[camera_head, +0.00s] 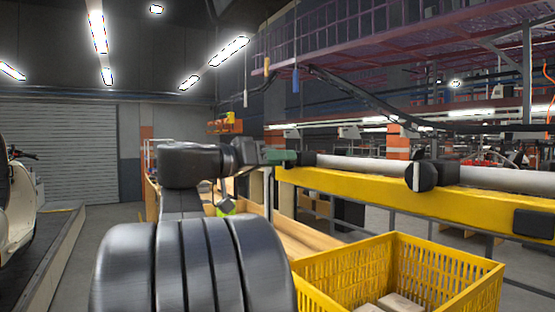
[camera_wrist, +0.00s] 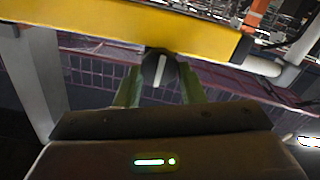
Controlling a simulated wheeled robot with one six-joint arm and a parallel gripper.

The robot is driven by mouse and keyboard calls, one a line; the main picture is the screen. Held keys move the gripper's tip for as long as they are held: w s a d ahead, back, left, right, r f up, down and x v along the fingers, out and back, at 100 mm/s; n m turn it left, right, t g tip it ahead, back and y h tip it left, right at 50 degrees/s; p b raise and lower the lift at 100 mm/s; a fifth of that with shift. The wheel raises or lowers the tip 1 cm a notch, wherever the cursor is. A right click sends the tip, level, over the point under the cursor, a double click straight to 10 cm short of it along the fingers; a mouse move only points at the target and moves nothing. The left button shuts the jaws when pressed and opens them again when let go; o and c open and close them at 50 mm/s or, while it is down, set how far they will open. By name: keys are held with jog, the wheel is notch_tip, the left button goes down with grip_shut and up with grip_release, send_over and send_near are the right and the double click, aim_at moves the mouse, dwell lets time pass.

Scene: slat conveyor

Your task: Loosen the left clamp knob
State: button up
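The left clamp knob (camera_wrist: 160,68) shows in the wrist view as a dark round knob with a pale upright stripe, just below the yellow beam. My gripper (camera_wrist: 159,75) points at it with two green fingers, one on each side of the knob. The fingers stand apart, with narrow gaps seen beside the knob; I cannot tell how deep they reach around it. In the head view my gripper (camera_head: 281,157) is at the far left end of the rail, and its fingers and wrist largely hide that knob. A second black knob with a white stripe (camera_head: 420,175) sits further right.
A yellow beam (camera_head: 370,197) carries a grey rail (camera_head: 365,164) across the right side. A yellow crate (camera_head: 455,268) with pale blocks inside stands below it at the front. A dark box (camera_head: 534,223) is fixed on the beam at right.

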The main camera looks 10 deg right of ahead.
jog(key=c, duration=0.4)
jog(key=shift+w+f+n+p, duration=0.15)
jog(key=shift+n+p, duration=1.25)
jog(key=shift+n, duration=3.1)
jog(key=shift+f+n+p, duration=0.15)
jog(key=shift+n+p, duration=1.2)
jog(key=shift+n, duration=3.15)
jog(key=o, duration=1)
jog(key=shift+a, duration=0.15)
